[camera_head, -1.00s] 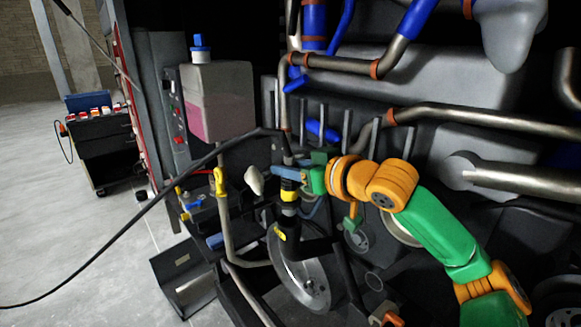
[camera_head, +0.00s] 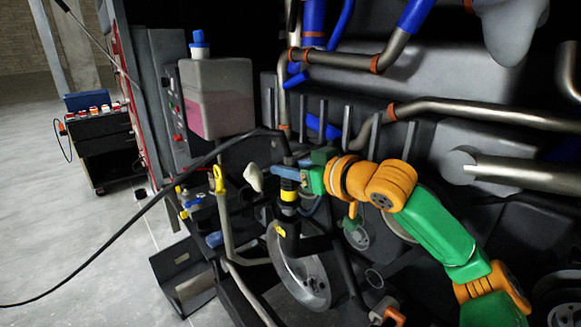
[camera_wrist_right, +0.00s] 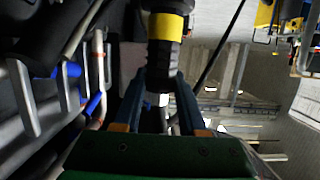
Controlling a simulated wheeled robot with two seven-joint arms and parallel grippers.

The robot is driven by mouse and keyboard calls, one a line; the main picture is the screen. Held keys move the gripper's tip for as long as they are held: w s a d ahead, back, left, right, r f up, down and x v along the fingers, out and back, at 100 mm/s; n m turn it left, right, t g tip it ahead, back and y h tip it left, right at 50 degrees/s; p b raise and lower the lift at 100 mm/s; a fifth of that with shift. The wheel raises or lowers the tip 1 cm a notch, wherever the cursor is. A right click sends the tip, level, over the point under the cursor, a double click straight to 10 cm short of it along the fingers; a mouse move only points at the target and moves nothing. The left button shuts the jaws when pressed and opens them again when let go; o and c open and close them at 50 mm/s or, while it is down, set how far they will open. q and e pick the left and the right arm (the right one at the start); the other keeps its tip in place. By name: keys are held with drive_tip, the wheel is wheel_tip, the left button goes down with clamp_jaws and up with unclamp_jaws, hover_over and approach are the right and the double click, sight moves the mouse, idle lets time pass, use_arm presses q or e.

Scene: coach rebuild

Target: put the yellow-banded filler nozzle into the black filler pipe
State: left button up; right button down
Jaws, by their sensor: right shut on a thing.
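The yellow-banded filler nozzle (camera_head: 288,190) hangs upright at the middle of the head view, with a black hose running from its top to the lower left. My right gripper (camera_head: 284,172), its blue fingers reaching in from the right, is shut on the nozzle's black upper body. In the right wrist view the fingers (camera_wrist_right: 160,85) close on the black body, and the yellow band (camera_wrist_right: 166,27) shows beyond them. The black filler pipe (camera_head: 290,243), with a small yellow mark, stands directly below the nozzle. The nozzle's lower end meets the pipe mouth in the picture; I cannot tell how deep it sits. My left gripper is not in view.
A tank with pink liquid (camera_head: 216,100) stands behind to the left. A yellow-handled dipstick (camera_head: 219,180) rises left of the nozzle. Metal and blue pipes (camera_head: 460,115) crowd the upper right. Open floor (camera_head: 70,240) lies left.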

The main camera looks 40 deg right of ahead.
sight(294, 187)
drive_tip(key=shift+f, duration=0.1)
drive_tip(key=shift+f+b, duration=0.6)
drive_tip(key=shift+f+b, duration=0.55)
drive_tip(key=shift+f, duration=0.1)
drive_tip(key=shift+f+b, duration=0.6)
drive_tip(key=shift+f, duration=0.05)
drive_tip(key=shift+c, duration=0.2)
unclamp_jaws()
drive_tip(key=shift+o, duration=0.2)
drive_tip(key=shift+s, duration=0.1)
